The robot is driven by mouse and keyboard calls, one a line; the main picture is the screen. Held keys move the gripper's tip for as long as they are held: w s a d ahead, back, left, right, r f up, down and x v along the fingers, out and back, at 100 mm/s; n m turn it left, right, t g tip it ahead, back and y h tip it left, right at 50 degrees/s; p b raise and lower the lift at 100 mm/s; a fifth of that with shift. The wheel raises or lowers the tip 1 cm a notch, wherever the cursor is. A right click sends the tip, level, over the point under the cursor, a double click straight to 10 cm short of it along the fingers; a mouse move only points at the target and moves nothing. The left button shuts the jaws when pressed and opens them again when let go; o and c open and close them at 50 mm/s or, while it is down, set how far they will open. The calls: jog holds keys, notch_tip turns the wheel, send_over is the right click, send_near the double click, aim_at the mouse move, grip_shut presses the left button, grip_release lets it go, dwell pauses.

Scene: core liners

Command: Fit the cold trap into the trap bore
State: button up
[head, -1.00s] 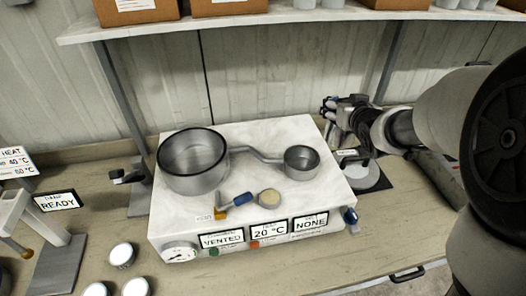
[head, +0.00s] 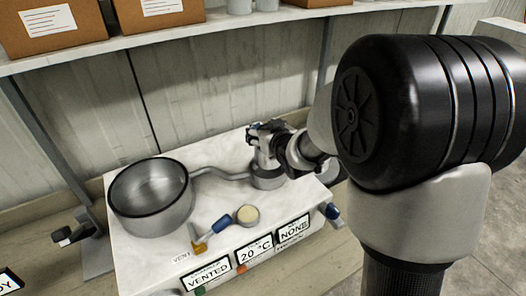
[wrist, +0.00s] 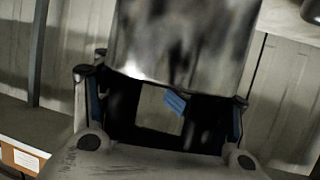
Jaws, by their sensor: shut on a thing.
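The shiny metal cold trap (wrist: 185,40) fills the upper middle of the wrist view. My gripper (wrist: 163,105) is shut on it, with a blue-padded finger on each side. In the head view my gripper (head: 263,133) is over the right part of the white-topped unit (head: 215,155), directly above the small round trap bore (head: 268,182). The bore's grey wall shows, but its opening is mostly hidden by the gripper and what it holds. I cannot tell whether the trap's lower end is inside the bore or just above it.
A large open metal pot (head: 152,200) stands left, joined by a pipe (head: 220,173) to the bore. A blue-handled valve (head: 213,232) and a round tan-topped piece (head: 247,215) are in front. Displays read VENTED, 20 °C and NONE. A shelf (head: 200,45) with boxes runs above.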

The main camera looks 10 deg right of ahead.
jog(key=shift+f+b, duration=0.8)
jog(key=shift+f, duration=2.3)
jog(key=shift+f, duration=0.1)
jog(key=o, duration=1.7)
jog(key=shift+f, duration=0.1)
